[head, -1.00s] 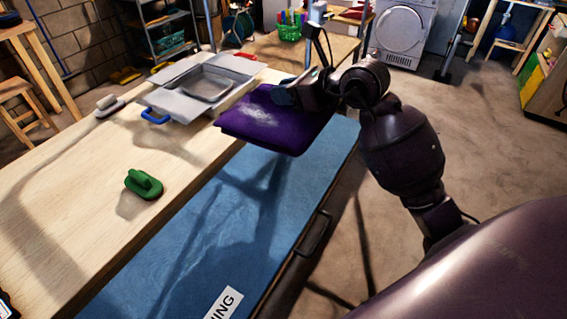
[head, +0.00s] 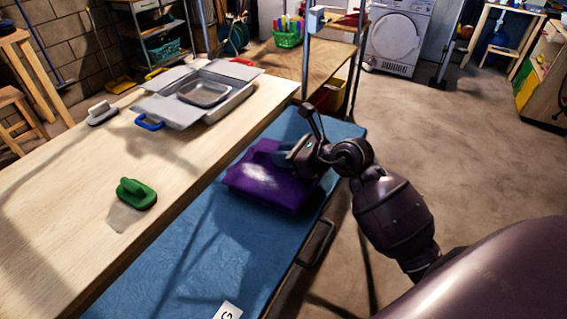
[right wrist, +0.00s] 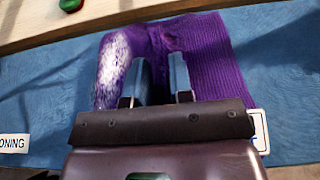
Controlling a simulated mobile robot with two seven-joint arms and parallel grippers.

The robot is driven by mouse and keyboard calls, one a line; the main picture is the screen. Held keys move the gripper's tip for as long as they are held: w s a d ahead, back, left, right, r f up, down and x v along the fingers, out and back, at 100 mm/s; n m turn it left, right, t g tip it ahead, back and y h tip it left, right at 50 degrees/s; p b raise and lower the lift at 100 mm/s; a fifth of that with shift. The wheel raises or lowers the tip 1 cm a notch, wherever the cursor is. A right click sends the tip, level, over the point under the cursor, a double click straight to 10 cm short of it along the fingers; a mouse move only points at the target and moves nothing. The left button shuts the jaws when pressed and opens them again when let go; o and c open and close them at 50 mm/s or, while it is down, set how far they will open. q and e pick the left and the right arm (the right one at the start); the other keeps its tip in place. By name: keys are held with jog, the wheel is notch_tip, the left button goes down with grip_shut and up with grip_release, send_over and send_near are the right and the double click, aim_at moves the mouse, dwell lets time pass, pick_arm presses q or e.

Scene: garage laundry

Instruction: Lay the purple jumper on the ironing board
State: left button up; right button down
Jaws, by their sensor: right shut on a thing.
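The purple jumper (head: 268,184) is a folded, flat bundle with a pale patch on top. It is on or just above the far part of the blue ironing board (head: 215,250); I cannot tell if its whole underside touches. My right gripper (head: 284,158) is shut on the jumper at its far right side. In the right wrist view the jumper (right wrist: 212,55) lies around and beyond the two fingers (right wrist: 160,75), with the blue board (right wrist: 45,100) around it. My left gripper is not in view.
A wooden table (head: 60,220) runs along the board's left side. On it are a green-handled brush (head: 136,193), a white-handled one (head: 101,113) and a grey box with a metal tray (head: 203,93). A green basket (head: 288,38) stands farther back.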

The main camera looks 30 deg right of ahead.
jog(key=shift+f, duration=1.3)
jog(key=shift+f, duration=0.2)
jog(key=c, duration=1)
grip_release()
jog(key=shift+r, duration=0.2)
jog(key=v, duration=1.2)
jog(key=shift+p, duration=0.3)
